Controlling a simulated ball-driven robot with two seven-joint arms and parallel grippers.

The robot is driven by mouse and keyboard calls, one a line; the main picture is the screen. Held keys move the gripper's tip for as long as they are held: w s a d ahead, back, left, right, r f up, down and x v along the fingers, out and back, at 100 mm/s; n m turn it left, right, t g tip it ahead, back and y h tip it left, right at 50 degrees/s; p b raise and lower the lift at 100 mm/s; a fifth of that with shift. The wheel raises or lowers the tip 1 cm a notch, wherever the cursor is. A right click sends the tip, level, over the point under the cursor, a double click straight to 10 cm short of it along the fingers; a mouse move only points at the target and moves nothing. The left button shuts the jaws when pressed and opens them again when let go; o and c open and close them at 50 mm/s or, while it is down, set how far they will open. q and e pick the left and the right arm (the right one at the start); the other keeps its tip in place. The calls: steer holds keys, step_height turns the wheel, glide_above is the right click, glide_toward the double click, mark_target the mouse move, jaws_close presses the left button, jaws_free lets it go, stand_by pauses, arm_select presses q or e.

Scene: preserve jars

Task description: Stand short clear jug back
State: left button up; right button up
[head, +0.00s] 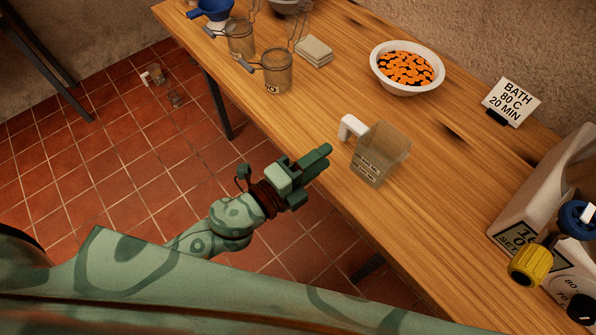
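A clear, square-sided jug (379,152) with a white handle stands upright on the wooden table, near its front edge. Its handle points left and a pale label is on its near side. My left gripper (325,153) is just left of the jug, at the table's front edge, and apart from it. Its fingers point toward the jug and look empty, but their gap cannot be made out. A small clear vessel with a white handle (154,75) is on the tiled floor, far left. My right gripper is not in view.
Two glass jars (277,72) with wire clips, a blue funnel (214,10) and stacked pale squares (314,52) are at the table's far left. A white bowl of orange pieces (407,68), a sign (511,101) and a bath unit (540,195) with knobs stand right. Table right of the jug is clear.

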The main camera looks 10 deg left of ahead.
arm_select(q)
steer(key=b+v, duration=0.1)
steer(key=v, duration=0.4)
steer(key=shift+a, duration=0.1)
steer(key=s+a+f+n+g+y, duration=0.1)
steer(key=a+f+n+g+y, duration=0.2)
steer(key=f, duration=0.7)
steer(key=s+a+f+n+y, duration=0.15)
steer(key=a+f+n, duration=0.3)
steer(key=f, duration=0.55)
steer(key=s+a+f+n+g+y, duration=0.1)
steer(key=a+f+n+g+y, duration=0.2)
steer(key=f, duration=0.7)
steer(key=s+a+f+n+g+y, duration=0.1)
steer(key=s+a+f+n+g, duration=0.1)
steer(key=s+f, duration=0.4)
steer(key=s+a+f+n+g+y, duration=0.1)
steer(key=s+f+n, duration=0.4)
steer(key=s, duration=0.9)
steer(key=s+a+f+n+g+y, duration=0.1)
steer(key=s+a+f+n+g, duration=0.2)
steer(key=s, duration=0.7)
step_height(320, 180, down, 4)
steer(key=shift+a+r+n+g, duration=0.15)
steer(key=shift+a+n+g, duration=0.3)
steer(key=shift+g, duration=0.65)
